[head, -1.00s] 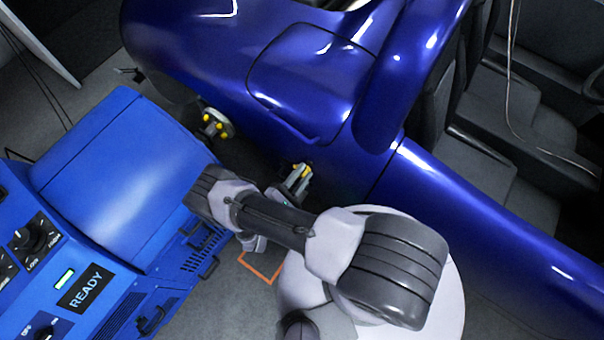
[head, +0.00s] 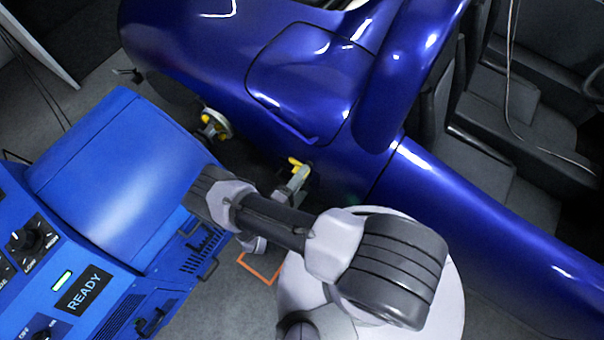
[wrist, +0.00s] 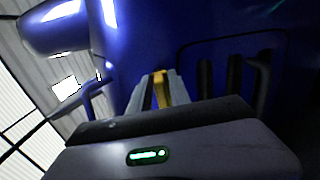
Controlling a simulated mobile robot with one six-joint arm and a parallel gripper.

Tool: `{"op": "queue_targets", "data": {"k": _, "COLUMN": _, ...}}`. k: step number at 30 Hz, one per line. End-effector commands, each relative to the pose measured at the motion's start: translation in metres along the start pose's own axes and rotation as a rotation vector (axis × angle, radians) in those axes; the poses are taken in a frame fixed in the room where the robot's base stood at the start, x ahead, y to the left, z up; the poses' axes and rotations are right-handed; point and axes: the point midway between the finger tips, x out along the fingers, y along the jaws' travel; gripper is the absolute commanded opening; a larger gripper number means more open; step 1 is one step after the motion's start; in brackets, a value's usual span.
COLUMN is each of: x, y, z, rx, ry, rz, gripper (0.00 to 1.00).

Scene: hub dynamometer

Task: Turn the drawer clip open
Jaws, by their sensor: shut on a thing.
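My gripper (head: 296,179) is beside the lower flank of the blue car. It is shut on a small yellow piece (head: 296,163). In the wrist view, the yellow piece (wrist: 160,88) stands upright between the two grey fingers (wrist: 160,94). I cannot tell what the yellow piece is fixed to, as the fingers and shadow hide its base. The blue cabinet (head: 120,180) on the left has dark handles (head: 208,270) on its lower side. I cannot clearly make out a drawer clip on it. My arm covers part of that side.
A hub with yellow parts (head: 215,124) sticks out from the car (head: 240,100) left of my gripper. The cabinet's panel carries knobs and a READY label (head: 84,290). An orange outline (head: 260,267) marks the grey floor. The gap between cabinet and car is narrow.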

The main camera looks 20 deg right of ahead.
Motion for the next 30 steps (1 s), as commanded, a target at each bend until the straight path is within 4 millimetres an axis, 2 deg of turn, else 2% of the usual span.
{"op": "queue_targets", "data": {"k": 20, "x": -0.0002, "y": -0.0007, "z": -0.0002, "rx": 0.056, "ry": 0.001, "rz": -0.001, "gripper": 0.00}}
{"op": "queue_targets", "data": {"k": 21, "x": -0.0001, "y": -0.0007, "z": -0.0002, "rx": 0.056, "ry": 0.001, "rz": -0.001, "gripper": 0.27}}
{"op": "queue_targets", "data": {"k": 22, "x": -0.0001, "y": -0.0007, "z": -0.0002, "rx": 0.056, "ry": 0.001, "rz": -0.001, "gripper": 0.33}}
{"op": "queue_targets", "data": {"k": 30, "x": -0.0001, "y": -0.0004, "z": -0.0001, "rx": 0.055, "ry": 0.000, "rz": 0.000, "gripper": 0.35}}
